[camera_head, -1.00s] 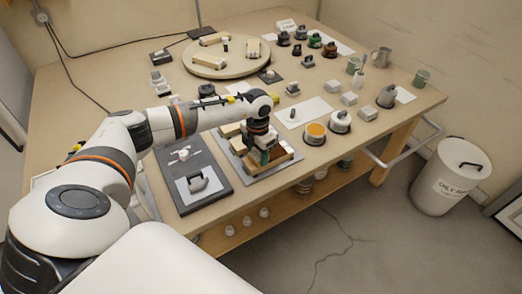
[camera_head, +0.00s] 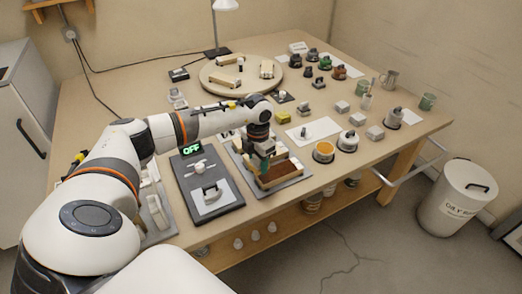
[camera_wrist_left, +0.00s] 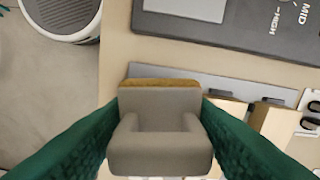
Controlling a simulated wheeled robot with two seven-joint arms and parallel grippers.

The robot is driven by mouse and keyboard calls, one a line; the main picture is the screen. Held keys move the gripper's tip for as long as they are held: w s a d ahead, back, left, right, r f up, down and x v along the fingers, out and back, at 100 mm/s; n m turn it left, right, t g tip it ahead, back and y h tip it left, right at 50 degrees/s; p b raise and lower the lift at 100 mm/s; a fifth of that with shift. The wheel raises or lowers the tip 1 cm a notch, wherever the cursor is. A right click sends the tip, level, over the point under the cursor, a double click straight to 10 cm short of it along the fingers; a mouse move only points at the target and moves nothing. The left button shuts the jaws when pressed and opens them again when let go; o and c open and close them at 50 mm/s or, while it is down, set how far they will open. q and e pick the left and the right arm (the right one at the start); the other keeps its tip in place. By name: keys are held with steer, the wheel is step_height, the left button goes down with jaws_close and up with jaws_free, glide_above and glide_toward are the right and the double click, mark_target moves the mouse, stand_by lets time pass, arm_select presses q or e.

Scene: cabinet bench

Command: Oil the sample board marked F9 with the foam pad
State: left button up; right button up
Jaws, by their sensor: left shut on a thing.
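My left gripper (camera_head: 264,153) is shut on a grey pad holder (camera_wrist_left: 165,125) with a raised grip. A tan-brown foam edge (camera_wrist_left: 160,83) shows along its far side in the left wrist view. In the head view the gripper is low over a grey tray (camera_head: 297,182) near the bench's front edge. A reddish-brown board (camera_head: 280,174) lies on the tray right beside the gripper. Pale boards (camera_wrist_left: 230,108) also show in the left wrist view. I cannot read F9 on any board or tell whether the pad touches one. My right gripper is not in view.
A dark heater panel (camera_head: 207,187) with an OFF display stands left of the tray. An orange-topped jar (camera_head: 323,152) and a white-grey jar (camera_head: 348,141) stand to the right. A round turntable (camera_head: 238,82) is behind. A white bin (camera_head: 457,198) stands on the floor.

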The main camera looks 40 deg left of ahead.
arm_select(q)
steer(key=shift+r+p, duration=0.6)
steer(key=shift+r, duration=0.7)
